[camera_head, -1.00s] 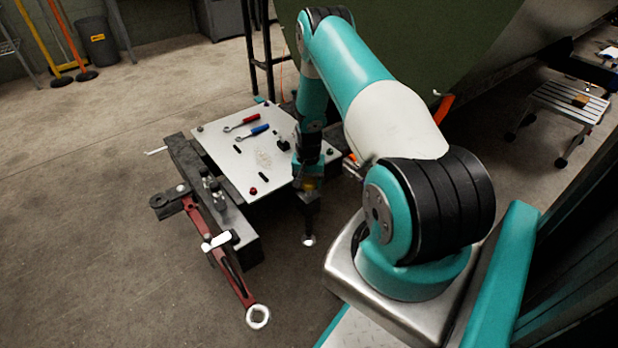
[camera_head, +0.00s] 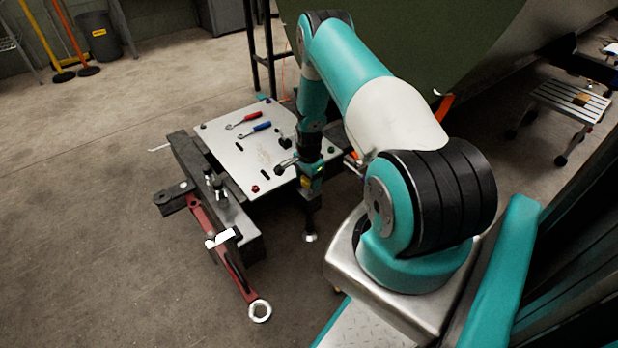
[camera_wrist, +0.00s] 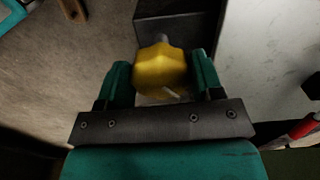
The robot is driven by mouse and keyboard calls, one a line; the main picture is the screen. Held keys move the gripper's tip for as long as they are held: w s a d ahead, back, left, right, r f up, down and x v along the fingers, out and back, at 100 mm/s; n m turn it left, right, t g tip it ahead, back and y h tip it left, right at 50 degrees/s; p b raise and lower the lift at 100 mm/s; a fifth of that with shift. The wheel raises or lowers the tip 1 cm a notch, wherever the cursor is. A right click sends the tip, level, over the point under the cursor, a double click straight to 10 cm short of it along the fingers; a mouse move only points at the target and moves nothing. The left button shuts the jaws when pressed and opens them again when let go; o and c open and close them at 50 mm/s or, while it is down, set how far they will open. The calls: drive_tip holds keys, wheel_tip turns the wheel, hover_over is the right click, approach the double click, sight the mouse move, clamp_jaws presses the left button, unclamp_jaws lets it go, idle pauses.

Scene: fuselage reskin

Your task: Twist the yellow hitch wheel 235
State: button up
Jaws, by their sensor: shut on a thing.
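The yellow hitch wheel (camera_wrist: 160,72) shows in the wrist view as a rounded, faceted yellow knob with a small pale mark near its lower edge. My gripper (camera_wrist: 161,80) is shut on the wheel, with one teal finger on each side of it. In the head view my gripper (camera_head: 312,182) is at the front right side of the light-topped cart; the wheel is mostly hidden there by the gripper and wrist. A dark block (camera_wrist: 178,25) stands just beyond the wheel in the wrist view.
The cart's plate (camera_head: 222,140) carries a red-handled tool (camera_head: 246,119), a blue-handled tool (camera_head: 257,128) and small knobs. A red tow bar (camera_head: 222,245) with a ring end reaches over the floor at the cart's front.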

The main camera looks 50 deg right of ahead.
idle(0.3)
drive_tip(key=o, duration=0.9)
drive_tip(key=shift+r, duration=0.1)
wheel_tip(320, 180, up, 17)
drive_tip(key=p, duration=0.5)
drive_tip(key=shift+r, duration=0.1)
